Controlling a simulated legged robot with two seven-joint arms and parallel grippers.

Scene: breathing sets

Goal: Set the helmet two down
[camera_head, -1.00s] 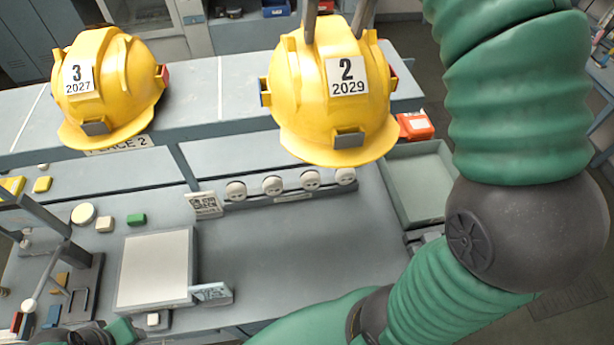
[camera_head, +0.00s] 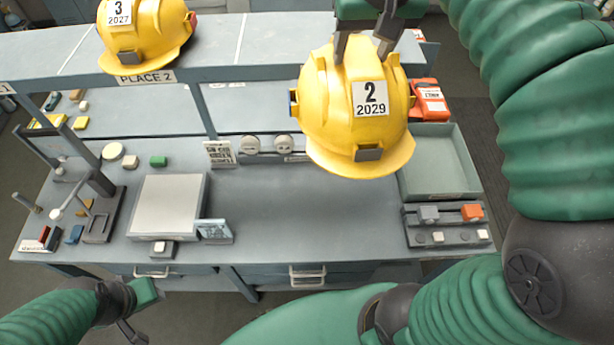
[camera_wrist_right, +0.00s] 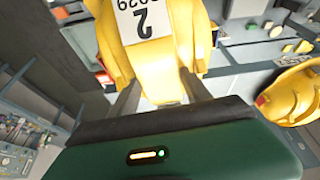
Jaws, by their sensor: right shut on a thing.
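Helmet two (camera_head: 335,125) is yellow with a white label reading 2 and 2029. It hangs upright from my right gripper (camera_head: 362,50), whose fingers are shut on its crown. In the head view it appears over the back right of the bench, in front of the shelf; the wrist view shows no clear contact below it. The right wrist view shows the helmet (camera_wrist_right: 165,65) between the two fingers (camera_wrist_right: 160,92). My left gripper (camera_head: 135,325) is low at the left, in front of the bench, with its fingers partly cut off.
Helmet three (camera_head: 145,45) sits on the raised shelf (camera_head: 240,50) above the PLACE 2 label (camera_head: 146,78). The bench middle (camera_head: 275,205) is clear. A white-topped pad (camera_head: 168,205), a green tray (camera_head: 440,165), an orange box (camera_head: 430,100) and a switch block (camera_head: 448,225) surround it.

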